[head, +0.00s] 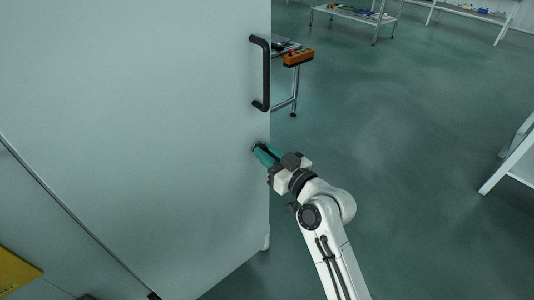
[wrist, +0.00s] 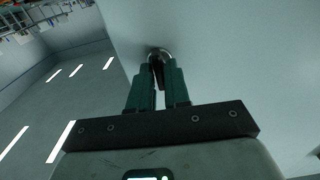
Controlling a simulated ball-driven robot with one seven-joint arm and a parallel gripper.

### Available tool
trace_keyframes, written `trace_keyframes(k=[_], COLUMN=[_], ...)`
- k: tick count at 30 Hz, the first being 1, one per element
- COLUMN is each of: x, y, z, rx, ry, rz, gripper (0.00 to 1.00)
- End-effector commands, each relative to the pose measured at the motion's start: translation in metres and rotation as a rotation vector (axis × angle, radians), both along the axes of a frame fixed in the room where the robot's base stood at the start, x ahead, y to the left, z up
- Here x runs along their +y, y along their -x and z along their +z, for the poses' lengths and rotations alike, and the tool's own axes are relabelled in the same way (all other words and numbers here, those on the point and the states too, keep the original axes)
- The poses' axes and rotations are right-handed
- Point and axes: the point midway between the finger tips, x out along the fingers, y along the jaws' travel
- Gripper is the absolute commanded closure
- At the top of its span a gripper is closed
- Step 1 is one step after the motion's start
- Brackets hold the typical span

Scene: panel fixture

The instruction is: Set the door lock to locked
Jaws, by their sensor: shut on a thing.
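The door (head: 150,110) is a large pale panel filling the left of the head view. Its lock (wrist: 157,56) shows in the wrist view as a dark, narrow piece with a round, light base on the door face. My gripper (head: 257,149) is at the door near its right edge, below the handle. In the wrist view its two green fingers (wrist: 158,75) are closed around the lock's dark piece. The fingers hide part of the lock, and I cannot read its setting.
A black bar handle (head: 266,73) stands out from the door above my gripper. Behind the door edge is a small table with an orange control box (head: 298,57). Tables stand at the back and right (head: 510,160). The green floor between is clear.

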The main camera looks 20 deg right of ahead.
Motion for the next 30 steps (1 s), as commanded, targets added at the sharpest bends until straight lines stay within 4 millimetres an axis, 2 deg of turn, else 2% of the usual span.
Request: trace_keyframes(k=[8,30], x=[-0.001,-0.0033], y=[-0.0001,-0.0009], z=[0.0006,0.0005], rx=[0.046,0.26], ry=[-0.138,-0.797], rz=[-0.001,-0.001], gripper=[1.0,1.0])
